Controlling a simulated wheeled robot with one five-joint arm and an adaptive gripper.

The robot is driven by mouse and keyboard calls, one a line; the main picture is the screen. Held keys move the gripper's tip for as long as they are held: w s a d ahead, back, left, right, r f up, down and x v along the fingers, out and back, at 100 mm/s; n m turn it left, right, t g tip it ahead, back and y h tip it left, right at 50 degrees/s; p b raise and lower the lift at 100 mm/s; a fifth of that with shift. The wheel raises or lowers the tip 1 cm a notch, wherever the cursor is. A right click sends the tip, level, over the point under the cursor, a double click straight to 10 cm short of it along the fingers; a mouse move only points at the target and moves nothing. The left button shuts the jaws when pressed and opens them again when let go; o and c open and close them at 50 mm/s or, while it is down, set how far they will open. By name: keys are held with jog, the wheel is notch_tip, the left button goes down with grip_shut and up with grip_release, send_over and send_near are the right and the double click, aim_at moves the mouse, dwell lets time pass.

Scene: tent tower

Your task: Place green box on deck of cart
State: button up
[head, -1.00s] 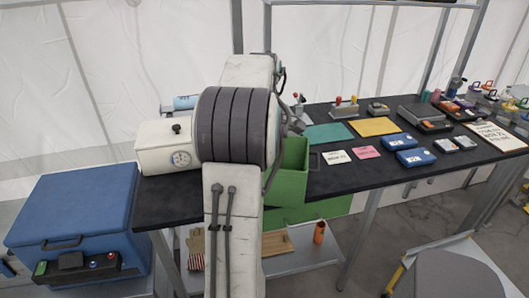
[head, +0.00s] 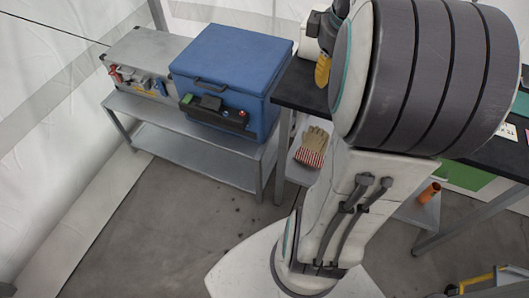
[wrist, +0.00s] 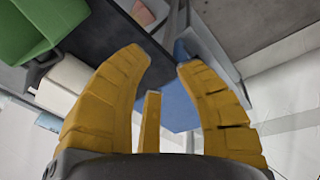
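The green box (wrist: 28,32) shows at the upper left of the wrist view, cut off by the frame edge. In the head view a green surface (head: 466,178) shows below the dark tabletop, partly behind my arm; I cannot tell if it is the box. My gripper (wrist: 164,62) is open, its yellow fingers wide apart with nothing held between them. In the head view one yellow finger (head: 323,71) shows by the left end of the table, away from the green surface. No cart is clearly identifiable; a yellow bar (head: 480,281) shows at the lower right.
A blue case (head: 228,75) and a grey box (head: 145,60) stand on a metal bench (head: 190,128) at left. The dark table (head: 300,88) is largely behind my arm. Striped gloves (head: 313,147) and an orange cylinder (head: 429,193) lie low. Floor at front left is clear.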

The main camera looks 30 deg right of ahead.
jog(key=s+a+f, duration=0.1)
jog(key=a+f, duration=0.1)
jog(key=a, duration=1.1)
jog(key=shift+s+a+f+m+t+y, duration=0.2)
jog(key=shift+s+m+t+y, duration=0.1)
jog(key=shift+s+t+y, duration=0.1)
jog(key=shift+o, duration=1)
jog(key=s+a+f+y, duration=0.1)
jog(key=s+a+f, duration=0.2)
jog(key=a, duration=0.4)
jog(key=shift+s+f+m+t, duration=0.3)
jog(key=shift+s+m, duration=0.1)
jog(key=shift+s, duration=0.45)
jog(key=shift+s+a+f, duration=0.2)
